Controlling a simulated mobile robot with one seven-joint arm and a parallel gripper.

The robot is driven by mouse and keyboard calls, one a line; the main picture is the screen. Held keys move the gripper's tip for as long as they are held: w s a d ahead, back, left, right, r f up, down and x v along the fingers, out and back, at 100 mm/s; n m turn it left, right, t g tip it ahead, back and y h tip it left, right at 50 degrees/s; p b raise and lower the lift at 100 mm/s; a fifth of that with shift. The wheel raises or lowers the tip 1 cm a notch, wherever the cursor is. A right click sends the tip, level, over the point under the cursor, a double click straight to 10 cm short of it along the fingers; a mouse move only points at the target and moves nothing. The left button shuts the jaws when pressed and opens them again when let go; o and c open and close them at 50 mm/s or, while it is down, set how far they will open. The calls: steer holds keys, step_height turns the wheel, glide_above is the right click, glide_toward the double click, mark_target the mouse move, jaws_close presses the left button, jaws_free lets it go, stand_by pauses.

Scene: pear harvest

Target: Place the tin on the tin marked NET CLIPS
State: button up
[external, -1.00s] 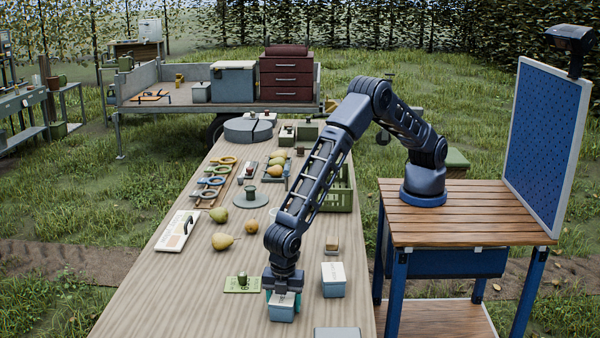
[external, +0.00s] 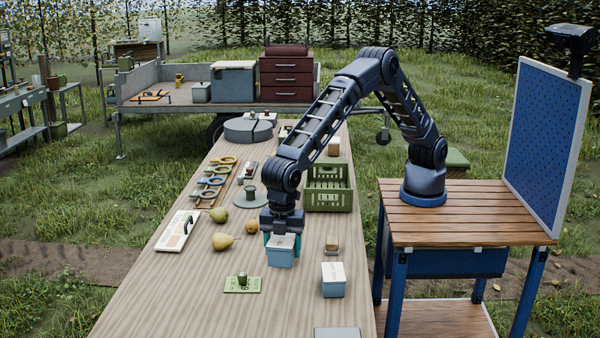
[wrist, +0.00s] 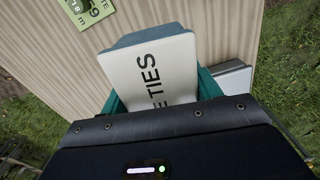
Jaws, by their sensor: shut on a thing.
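My gripper (external: 282,240) points down over the table, its teal fingers shut on a blue-grey tin (external: 281,258) with a pale lid. In the wrist view the held tin (wrist: 150,55) shows its lid between the fingers, and the readable lettering ends in "E TIES"; the rest is covered. The held tin appears raised above the table. A second blue-grey tin with a white lid (external: 333,281) stands on the table to the right and nearer the camera. Its lid marking is too small to read, so I cannot confirm NET CLIPS.
A green card with a small knob (external: 242,284) lies left of the second tin. Pears (external: 222,241) and a green crate (external: 329,199) are farther back.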

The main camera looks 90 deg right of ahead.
steer(key=shift+r, duration=0.45)
steer(key=w+d+r+n, duration=0.1)
steer(key=d+r, duration=0.2)
steer(key=d, duration=1.1)
steer(key=w+d+r, duration=0.1)
steer(key=d+r, duration=0.3)
steer(key=d, duration=1)
step_height(320, 180, down, 20)
steer(key=shift+r, duration=0.15)
steer(key=o, duration=1.1)
